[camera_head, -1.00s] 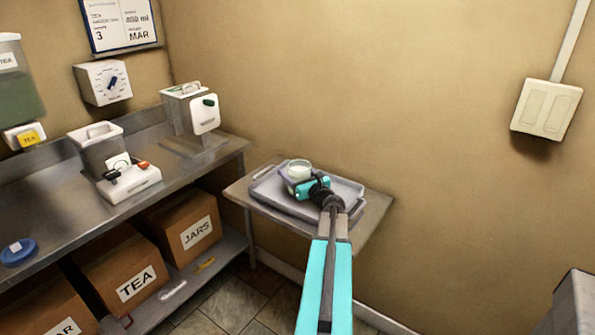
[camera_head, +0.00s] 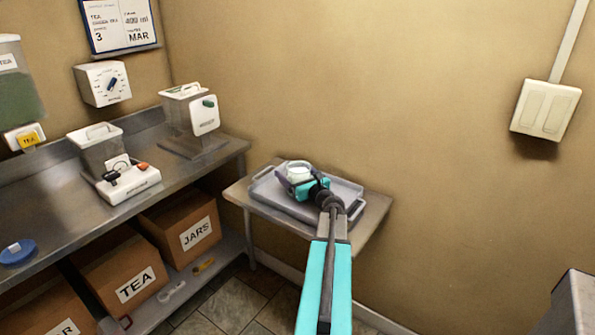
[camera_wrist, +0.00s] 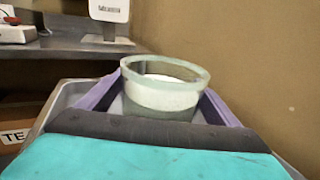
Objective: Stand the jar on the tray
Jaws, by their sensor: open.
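The jar (camera_head: 299,172) is a round, clear greenish glass with a pale white band or content. It stands upright over the grey tray (camera_head: 342,189), and appears to rest on it. In the wrist view the jar (camera_wrist: 165,92) sits between the two purple fingers of my gripper (camera_wrist: 163,100). My gripper also shows in the head view (camera_head: 292,180), low over the tray. The fingers are open, one on each side of the jar. The jar's base is hidden behind the dark and teal gripper body in the wrist view.
The tray lies on a small metal side table (camera_head: 377,207) against the tan wall. A steel counter (camera_head: 60,213) with a white scale (camera_head: 130,183) and a dispenser (camera_head: 190,115) stands to the left. Cardboard boxes (camera_head: 180,228) sit on its lower shelf.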

